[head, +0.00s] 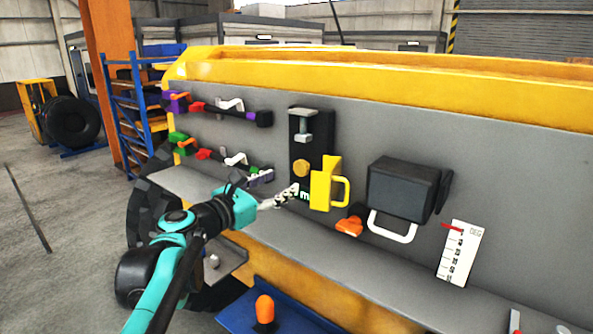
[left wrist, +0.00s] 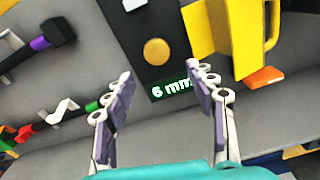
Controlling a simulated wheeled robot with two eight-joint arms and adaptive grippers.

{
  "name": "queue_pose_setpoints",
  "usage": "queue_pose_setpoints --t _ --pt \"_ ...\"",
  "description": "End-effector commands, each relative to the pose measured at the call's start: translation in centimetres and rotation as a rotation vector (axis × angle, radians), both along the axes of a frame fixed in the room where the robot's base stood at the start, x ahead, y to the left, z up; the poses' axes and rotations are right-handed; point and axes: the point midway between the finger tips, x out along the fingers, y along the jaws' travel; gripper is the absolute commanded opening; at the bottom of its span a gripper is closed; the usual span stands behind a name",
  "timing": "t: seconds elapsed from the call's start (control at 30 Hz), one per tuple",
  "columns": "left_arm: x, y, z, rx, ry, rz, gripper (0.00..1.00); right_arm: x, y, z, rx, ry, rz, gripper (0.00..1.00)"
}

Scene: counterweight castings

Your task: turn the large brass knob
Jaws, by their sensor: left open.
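The round brass knob (head: 302,168) sits on a black upright panel (head: 325,125) fixed to the grey wall. In the left wrist view the knob (left wrist: 156,51) shows beyond and between my fingertips, with a green "6 mm" readout (left wrist: 171,88) below it. My left gripper (head: 285,196) is below and a little left of the knob in the head view. In the left wrist view its fingers (left wrist: 158,74) are spread apart with nothing between them, and they look clear of the knob. My right gripper is in neither view.
A yellow jug-shaped part (head: 323,186) with a handle stands close to the knob's right. A grey clamp-like part (head: 304,124) is above it. A dark box (head: 402,188) with a white handle is farther right. Coloured levers (head: 232,108) lie left. A grey ledge (head: 300,245) runs below.

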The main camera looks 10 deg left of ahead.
Motion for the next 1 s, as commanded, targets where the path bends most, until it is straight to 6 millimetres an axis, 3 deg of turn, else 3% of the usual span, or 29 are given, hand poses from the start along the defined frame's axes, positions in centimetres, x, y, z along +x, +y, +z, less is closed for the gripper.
queue_pose_setpoints --t 0.13,0.5,0.9,1.0 --pt "1.3 -0.2 0.7 -0.05 0.007 0.006 0.56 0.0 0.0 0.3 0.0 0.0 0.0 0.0" --pt "6.2 -3.1 0.7 -0.045 0.007 0.004 0.56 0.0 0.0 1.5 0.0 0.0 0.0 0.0" --pt "7.1 -3.6 0.5 -0.043 0.006 0.005 0.56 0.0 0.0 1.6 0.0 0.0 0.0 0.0" --pt "7.1 -3.6 0.5 -0.043 0.006 0.005 0.32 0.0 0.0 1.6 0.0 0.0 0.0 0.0"
